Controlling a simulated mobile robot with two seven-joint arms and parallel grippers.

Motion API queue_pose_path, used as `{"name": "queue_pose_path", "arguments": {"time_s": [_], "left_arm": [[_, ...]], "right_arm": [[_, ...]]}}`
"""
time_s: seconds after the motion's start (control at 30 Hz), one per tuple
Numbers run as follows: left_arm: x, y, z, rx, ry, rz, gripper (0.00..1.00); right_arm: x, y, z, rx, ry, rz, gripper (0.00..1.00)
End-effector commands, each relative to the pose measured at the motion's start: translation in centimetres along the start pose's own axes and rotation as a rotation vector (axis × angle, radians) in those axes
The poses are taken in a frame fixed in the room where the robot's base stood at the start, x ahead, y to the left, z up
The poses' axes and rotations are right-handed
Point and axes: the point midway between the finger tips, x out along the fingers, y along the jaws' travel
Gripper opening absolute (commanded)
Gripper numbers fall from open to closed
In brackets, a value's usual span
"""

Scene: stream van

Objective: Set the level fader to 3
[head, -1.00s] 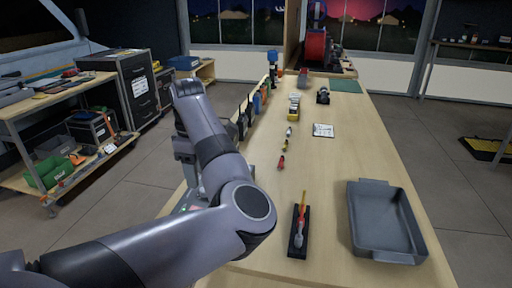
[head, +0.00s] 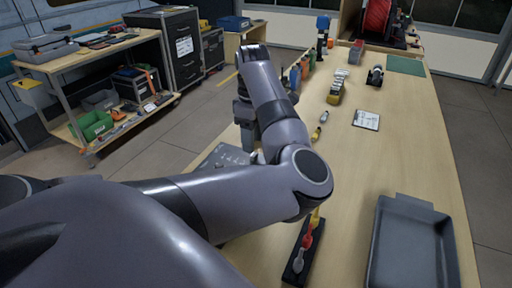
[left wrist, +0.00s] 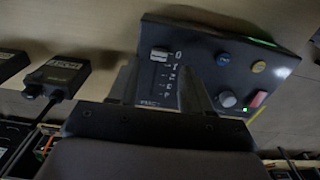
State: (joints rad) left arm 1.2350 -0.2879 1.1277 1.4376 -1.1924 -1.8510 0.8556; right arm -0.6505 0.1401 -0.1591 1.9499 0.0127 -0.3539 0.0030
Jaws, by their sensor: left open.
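The dark control box (left wrist: 215,45) fills the upper right of the left wrist view. Its level fader has a light cap (left wrist: 159,54) beside the 0 mark, at the upper end of a printed scale (left wrist: 167,78). My left gripper (left wrist: 158,84) is open, its two fingers pointing at the box on either side of the scale. The fader cap lies just beyond the fingertips, and I see no grip on it. In the head view the box (head: 222,156) is partly hidden behind my left arm. My right gripper is not in view.
The box also carries several round knobs and a red button (left wrist: 258,99). Black packs (left wrist: 58,75) lie to its left. On the bench (head: 345,165) are a grey tray (head: 409,245), a dark rack (head: 300,262) with coloured pieces, and a white card (head: 366,119).

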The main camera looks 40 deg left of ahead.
Motion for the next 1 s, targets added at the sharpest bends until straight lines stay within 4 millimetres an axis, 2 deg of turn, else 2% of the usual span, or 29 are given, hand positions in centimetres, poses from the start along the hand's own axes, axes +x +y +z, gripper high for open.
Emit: {"name": "queue_pose_path", "arguments": {"time_s": [0.1,0.3,0.6,0.63,0.77,1.0], "left_arm": [[2.0,-0.1,0.1,0.002,-0.001,-0.002,0.49],[3.9,0.0,0.1,0.002,0.000,0.000,0.49],[4.2,0.0,0.0,0.001,0.000,0.001,0.49],[4.2,0.0,0.0,0.001,0.000,0.001,0.42],[4.2,0.0,0.0,0.001,0.000,0.001,0.00],[4.1,0.1,-0.3,0.000,0.001,0.000,0.00]], "right_arm": [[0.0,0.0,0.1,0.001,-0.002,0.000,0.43],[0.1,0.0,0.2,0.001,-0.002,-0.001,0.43],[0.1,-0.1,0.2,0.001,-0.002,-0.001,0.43],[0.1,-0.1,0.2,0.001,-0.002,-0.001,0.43],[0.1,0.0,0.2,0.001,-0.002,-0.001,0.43],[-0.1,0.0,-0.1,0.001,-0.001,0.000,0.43]]}}
